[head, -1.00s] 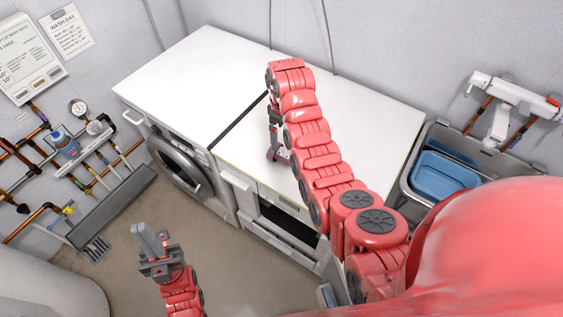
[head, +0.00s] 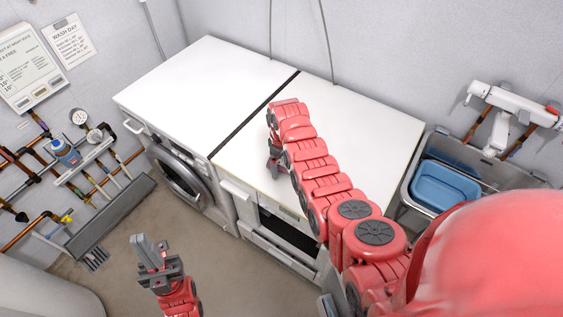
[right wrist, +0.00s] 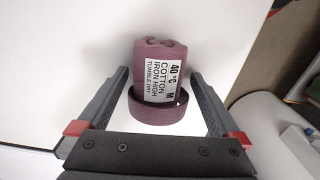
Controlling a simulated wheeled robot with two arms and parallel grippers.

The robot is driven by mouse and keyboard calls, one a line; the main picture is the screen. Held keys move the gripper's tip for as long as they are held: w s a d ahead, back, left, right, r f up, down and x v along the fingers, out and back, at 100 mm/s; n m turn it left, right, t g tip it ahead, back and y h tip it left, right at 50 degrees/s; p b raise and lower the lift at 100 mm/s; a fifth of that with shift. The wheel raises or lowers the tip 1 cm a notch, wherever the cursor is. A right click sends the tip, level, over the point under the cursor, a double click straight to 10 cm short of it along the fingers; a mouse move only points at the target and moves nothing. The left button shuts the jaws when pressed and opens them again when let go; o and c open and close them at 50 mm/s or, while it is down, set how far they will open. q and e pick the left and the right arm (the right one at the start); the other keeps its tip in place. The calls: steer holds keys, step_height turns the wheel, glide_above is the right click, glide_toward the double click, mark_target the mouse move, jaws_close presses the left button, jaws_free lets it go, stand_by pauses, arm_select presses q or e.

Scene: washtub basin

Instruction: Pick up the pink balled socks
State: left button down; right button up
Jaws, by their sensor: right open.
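The pink balled socks (right wrist: 150,112) show in the right wrist view as a mauve-pink roll with a white care label, resting on a white surface. My right gripper (right wrist: 158,78) is open, with one finger on each side of the socks and a visible gap on both sides. In the head view my right gripper (head: 274,166) is low over the right white worktop (head: 350,130), and the socks are hidden there behind my arm. My left gripper (head: 152,248) is over the floor at lower left, away from the worktop; its finger gap is unclear.
A second white worktop (head: 200,85) stands to the left above a washing machine (head: 178,172). A grey sink (head: 410,190) with a blue basin (head: 445,187) is at the right. Pipes and a grey trough (head: 110,220) line the left wall. The worktops look otherwise clear.

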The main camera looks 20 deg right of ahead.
steer(key=shift+f, duration=0.1)
steer(key=c, duration=1.1)
steer(key=shift+c, duration=0.2)
